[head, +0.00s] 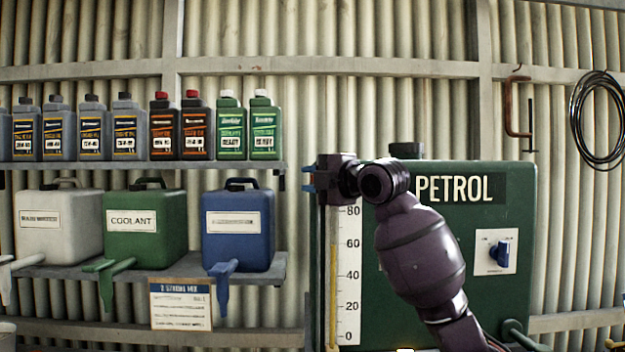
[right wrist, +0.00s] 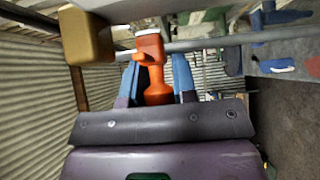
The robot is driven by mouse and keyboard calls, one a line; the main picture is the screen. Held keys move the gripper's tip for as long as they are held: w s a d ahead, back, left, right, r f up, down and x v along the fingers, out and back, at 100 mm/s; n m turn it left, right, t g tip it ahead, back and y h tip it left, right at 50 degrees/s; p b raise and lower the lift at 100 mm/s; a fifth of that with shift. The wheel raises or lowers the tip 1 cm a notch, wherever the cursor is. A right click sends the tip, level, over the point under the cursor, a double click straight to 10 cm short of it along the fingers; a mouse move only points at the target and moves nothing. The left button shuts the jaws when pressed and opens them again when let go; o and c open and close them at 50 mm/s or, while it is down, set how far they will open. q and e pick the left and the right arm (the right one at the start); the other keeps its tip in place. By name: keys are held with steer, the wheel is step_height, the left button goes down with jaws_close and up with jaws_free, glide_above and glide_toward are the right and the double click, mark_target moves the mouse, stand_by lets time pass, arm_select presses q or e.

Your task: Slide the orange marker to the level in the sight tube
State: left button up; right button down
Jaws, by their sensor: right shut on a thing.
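The green petrol tank (head: 510,215) carries a sight tube (head: 333,285) with a yellowish column beside a white scale (head: 348,280) marked 0 to 80. The column's top looks to be near 60, but I cannot tell exactly. My right gripper (head: 308,178) is at the upper end of the tube, above the 80 mark. In the right wrist view, its blue fingers (right wrist: 156,80) are shut on the orange marker (right wrist: 155,85), which sits on a grey rod (right wrist: 215,44). The marker is hidden in the head view. My left gripper is not in view.
A shelf at left holds several bottles (head: 232,130), and a lower shelf holds white, green and blue (head: 237,250) cans with spouts. A card (head: 180,304) hangs below. A blue switch (head: 500,252) and a tap are on the tank. A brownish block (right wrist: 88,38) is by the rod's end.

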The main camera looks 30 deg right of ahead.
arm_select(q)
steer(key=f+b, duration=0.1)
steer(key=b, duration=0.1)
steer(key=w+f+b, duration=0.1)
steer(key=b, duration=0.1)
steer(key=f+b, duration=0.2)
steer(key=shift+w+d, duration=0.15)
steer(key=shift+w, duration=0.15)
arm_select(e)
step_height(320, 180, down, 14)
steer(key=shift+f, duration=0.2)
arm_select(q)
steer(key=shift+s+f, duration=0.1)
arm_select(e)
steer(key=c, duration=0.9)
jaws_free()
steer(key=shift+s+d, duration=0.15)
steer(key=shift+s, duration=0.35)
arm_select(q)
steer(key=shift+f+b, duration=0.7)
arm_select(e)
steer(key=v, duration=0.9)
steer(key=shift+s, duration=0.45)
